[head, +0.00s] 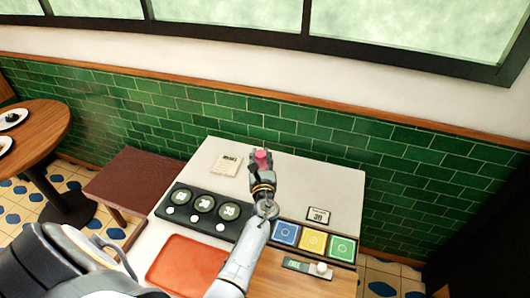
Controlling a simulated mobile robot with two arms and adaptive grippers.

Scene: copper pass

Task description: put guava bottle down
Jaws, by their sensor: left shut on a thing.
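My left gripper (263,180) reaches out over the white counter (335,185), near its middle. It is shut on a pink thing, which I take to be the guava bottle (262,157). Only the pink upper part shows past the fingers; the rest is hidden by the gripper and wrist. I cannot tell whether the bottle touches the counter. My right gripper is not in view.
A black panel with round dials (203,202) lies left of my arm. A red tray (187,265) is nearer. Blue, yellow and green squares (313,241) lie to the right. A paper card (227,164) and a small sign (318,215) stand near. The counter's far right is clear.

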